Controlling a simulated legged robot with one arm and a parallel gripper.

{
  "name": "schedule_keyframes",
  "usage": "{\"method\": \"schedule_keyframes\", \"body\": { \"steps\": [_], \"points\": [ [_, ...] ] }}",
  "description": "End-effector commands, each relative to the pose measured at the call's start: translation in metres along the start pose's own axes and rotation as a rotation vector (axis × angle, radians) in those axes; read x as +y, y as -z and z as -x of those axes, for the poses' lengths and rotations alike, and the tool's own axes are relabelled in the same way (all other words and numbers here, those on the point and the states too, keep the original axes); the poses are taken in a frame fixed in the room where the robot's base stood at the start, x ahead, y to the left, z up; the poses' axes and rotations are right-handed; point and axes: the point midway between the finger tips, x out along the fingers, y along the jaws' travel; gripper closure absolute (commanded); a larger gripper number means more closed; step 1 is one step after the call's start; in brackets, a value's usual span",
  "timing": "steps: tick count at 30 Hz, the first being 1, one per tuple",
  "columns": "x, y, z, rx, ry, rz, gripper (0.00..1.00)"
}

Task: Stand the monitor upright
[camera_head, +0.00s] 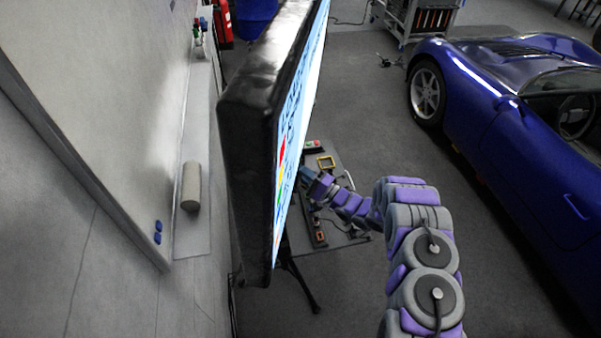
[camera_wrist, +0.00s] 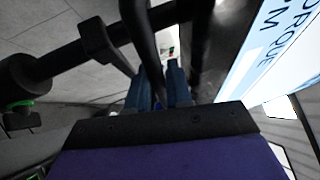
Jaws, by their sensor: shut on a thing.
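The monitor (camera_head: 248,150) is large with a thick black frame, seen nearly edge-on in the head view. Its lit screen (camera_head: 296,110) faces right. Its edge looks close to vertical, but I cannot tell its exact tilt. The screen, with large lettering, also shows at the right of the wrist view (camera_wrist: 275,55). My gripper (camera_head: 308,176) is beside the lower screen side, partly hidden by the monitor. In the wrist view, its blue fingers (camera_wrist: 160,90) are shut on a black bar (camera_wrist: 143,40); the exact contact is hard to see.
A small table (camera_head: 335,185) with tools stands behind my arm. A whiteboard (camera_head: 110,100) with a tray (camera_head: 195,235) is close on the left. A blue car (camera_head: 510,110) stands at right. Grey floor is clear between table and car.

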Motion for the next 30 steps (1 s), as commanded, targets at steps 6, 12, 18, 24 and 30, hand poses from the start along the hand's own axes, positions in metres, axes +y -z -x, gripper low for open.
{"method": "schedule_keyframes", "body": {
  "steps": [6, 12, 18, 24, 30],
  "points": [
    [0.003, -0.001, 0.001, 0.000, -0.004, -0.003, 1.00],
    [0.003, 0.000, 0.001, 0.001, -0.006, -0.004, 1.00],
    [-0.004, 0.007, 0.015, 0.003, -0.051, 0.016, 1.00],
    [-0.007, 0.010, 0.026, 0.002, -0.095, 0.031, 1.00],
    [-0.006, 0.010, 0.026, 0.002, -0.094, 0.031, 0.80]
  ]
}}
